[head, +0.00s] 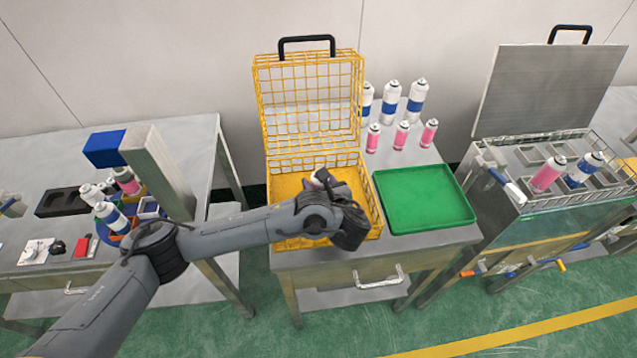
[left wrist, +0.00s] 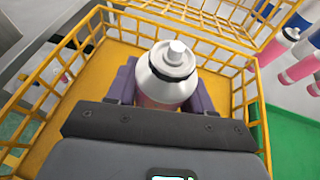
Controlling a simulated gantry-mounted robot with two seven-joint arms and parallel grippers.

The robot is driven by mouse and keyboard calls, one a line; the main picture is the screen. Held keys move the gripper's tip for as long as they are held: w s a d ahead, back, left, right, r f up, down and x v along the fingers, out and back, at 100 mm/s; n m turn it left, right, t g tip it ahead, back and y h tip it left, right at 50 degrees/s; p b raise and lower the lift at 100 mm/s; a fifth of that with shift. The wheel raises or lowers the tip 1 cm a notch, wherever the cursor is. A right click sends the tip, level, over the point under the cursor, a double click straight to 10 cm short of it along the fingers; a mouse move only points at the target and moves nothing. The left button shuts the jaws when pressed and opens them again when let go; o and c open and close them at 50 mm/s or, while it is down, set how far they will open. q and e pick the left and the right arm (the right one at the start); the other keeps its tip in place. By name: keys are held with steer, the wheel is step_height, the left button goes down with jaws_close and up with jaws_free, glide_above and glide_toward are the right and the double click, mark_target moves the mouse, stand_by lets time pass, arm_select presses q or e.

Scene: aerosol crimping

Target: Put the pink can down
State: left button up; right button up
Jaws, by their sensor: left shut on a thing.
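The pink can (left wrist: 170,75) has a white shoulder and a white cap. It stands roughly upright between the purple fingers of my left gripper (left wrist: 165,92) in the left wrist view. My left gripper is shut on it inside the yellow wire basket (head: 308,100), over the basket's yellow floor. I cannot tell whether the can touches the basket floor. My right gripper is not in view.
A green tray (head: 425,198) lies right of the basket. Several pink-and-white cans (head: 401,134) and blue-and-white cans (head: 391,101) stand behind it. The basket's lid is raised at the back. A machine with an open lid (head: 545,90) stands at right, holding cans.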

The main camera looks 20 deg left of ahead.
arm_select(q)
steer(key=o, duration=1.1)
steer(key=shift+f, duration=0.1)
steer(key=shift+o, duration=0.2)
steer(key=shift+r, duration=0.2)
steer(key=p+v, duration=0.2)
steer(key=v, duration=0.4)
steer(key=shift+s+d, duration=0.1)
steer(key=shift+p+v, duration=2.85)
steer(key=shift+p, duration=0.3)
